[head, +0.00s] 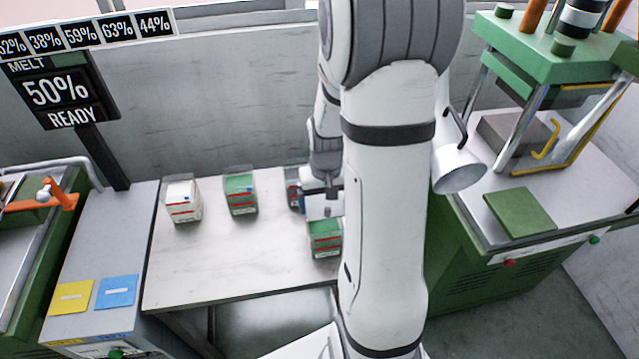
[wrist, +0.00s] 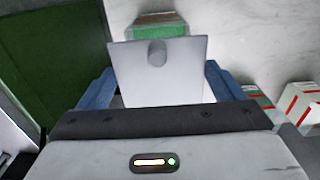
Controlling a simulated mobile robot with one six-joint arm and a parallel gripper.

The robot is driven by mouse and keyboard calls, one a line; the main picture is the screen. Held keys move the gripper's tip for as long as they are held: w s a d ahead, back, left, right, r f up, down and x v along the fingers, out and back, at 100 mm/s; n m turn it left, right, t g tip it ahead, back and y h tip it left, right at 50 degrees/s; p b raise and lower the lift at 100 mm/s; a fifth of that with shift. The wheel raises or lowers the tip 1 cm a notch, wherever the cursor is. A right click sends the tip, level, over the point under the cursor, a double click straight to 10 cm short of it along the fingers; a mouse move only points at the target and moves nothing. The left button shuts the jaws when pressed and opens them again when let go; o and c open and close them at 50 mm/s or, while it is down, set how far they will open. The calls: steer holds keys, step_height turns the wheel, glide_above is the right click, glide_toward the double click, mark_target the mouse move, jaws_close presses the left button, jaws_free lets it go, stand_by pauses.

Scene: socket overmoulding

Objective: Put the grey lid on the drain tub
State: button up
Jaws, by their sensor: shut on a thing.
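My gripper (wrist: 158,92) has its two blue fingers shut on the grey lid (wrist: 140,62), a flat square plate with a round knob on top. In the wrist view a tub with green contents (wrist: 160,31) shows just beyond the lid's far edge, partly hidden by it. In the head view that green tub (head: 325,240) stands at the right front of the pale table, just below my gripper (head: 322,208). The lid looks to be above or beside the tub's rim; I cannot tell whether they touch. No readable label marks which tub is the drain tub.
A white tub (head: 183,203) and a green tub (head: 240,195) stand further left on the table (head: 215,265). Another tub (head: 293,192) is partly hidden behind my arm. A green press (head: 545,160) stands right. A grey cabinet with yellow and blue cards (head: 100,245) stands left.

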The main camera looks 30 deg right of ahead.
steer(key=shift+w, duration=0.1)
steer(key=shift+s+f, duration=0.1)
steer(key=shift+s, duration=0.1)
steer(key=shift+f+b, duration=2.55)
steer(key=shift+f, duration=0.15)
steer(key=o, duration=0.7)
steer(key=shift+o, duration=0.2)
steer(key=shift+r, duration=0.1)
step_height(320, 180, up, 8)
steer(key=shift+f, duration=0.2)
